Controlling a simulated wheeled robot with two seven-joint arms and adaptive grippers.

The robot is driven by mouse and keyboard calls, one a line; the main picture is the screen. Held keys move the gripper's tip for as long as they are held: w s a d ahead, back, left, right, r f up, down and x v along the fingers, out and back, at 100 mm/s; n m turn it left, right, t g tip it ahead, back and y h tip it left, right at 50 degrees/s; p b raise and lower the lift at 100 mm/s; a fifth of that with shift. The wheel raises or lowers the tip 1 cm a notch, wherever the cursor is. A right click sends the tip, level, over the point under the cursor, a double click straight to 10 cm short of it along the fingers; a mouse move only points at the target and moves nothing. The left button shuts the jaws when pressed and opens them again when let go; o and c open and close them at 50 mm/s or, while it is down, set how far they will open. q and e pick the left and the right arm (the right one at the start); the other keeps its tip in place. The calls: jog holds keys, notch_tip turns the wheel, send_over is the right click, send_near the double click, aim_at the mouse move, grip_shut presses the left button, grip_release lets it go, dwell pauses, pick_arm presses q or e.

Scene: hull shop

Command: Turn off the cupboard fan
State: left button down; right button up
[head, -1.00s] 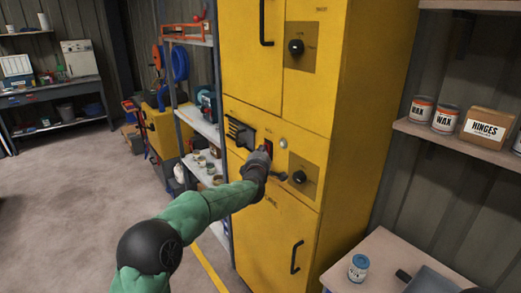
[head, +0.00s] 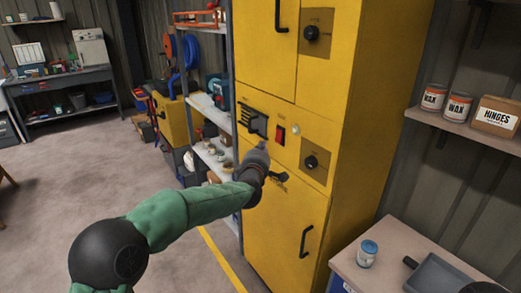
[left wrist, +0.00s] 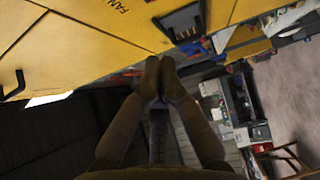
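The tall yellow cupboard (head: 340,150) stands in the middle of the head view. Its front panel bears a red rocker switch (head: 281,134), now in plain sight between a black vent (head: 253,122) and a small pale round lamp (head: 295,129). I cannot tell which way the rocker is tipped. My left gripper (head: 263,146) is just below and left of the switch, apart from it. In the left wrist view its two fingers (left wrist: 159,70) meet at the tips with nothing between them, and the printed word FAN shows near the vent. My right gripper is not in view.
A black knob (head: 311,162) and a dark lever (head: 279,178) sit on the panel near my left gripper. Open shelving (head: 213,112) stands close on the left. A side table (head: 345,262) with a blue-lidded can (head: 367,254) is at the lower right.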

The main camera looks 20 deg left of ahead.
pick_arm(q)
jog(key=shift+s+d, duration=0.2)
jog(key=shift+s, duration=0.75)
jog(key=shift+f, duration=0.15)
jog(key=s+d+f+m+g+h, duration=0.1)
jog(key=s+d+f+m+g, duration=0.2)
jog(key=f, duration=1)
jog(key=s+d+f+m+g+h, duration=0.1)
jog(key=s+f+m+g, duration=0.3)
jog(key=f, duration=0.9)
jog(key=s+d+f+m+g+h, duration=0.25)
jog(key=s+f, duration=0.25)
jog(key=f, duration=0.8)
jog(key=s+d+f+m+g, duration=0.2)
jog(key=s+f, duration=0.4)
jog(key=s, duration=0.4)
jog(key=s+d+f+m+g+h, duration=0.1)
jog(key=s+f, duration=0.4)
jog(key=s, duration=0.5)
jog(key=s+d+f+m+g, duration=0.3)
jog(key=s+f+m+g, duration=0.2)
jog(key=s, duration=0.5)
jog(key=shift+s+f+h, duration=0.3)
jog(key=shift+f+h, duration=0.05)
jog(key=shift+f, duration=0.5)
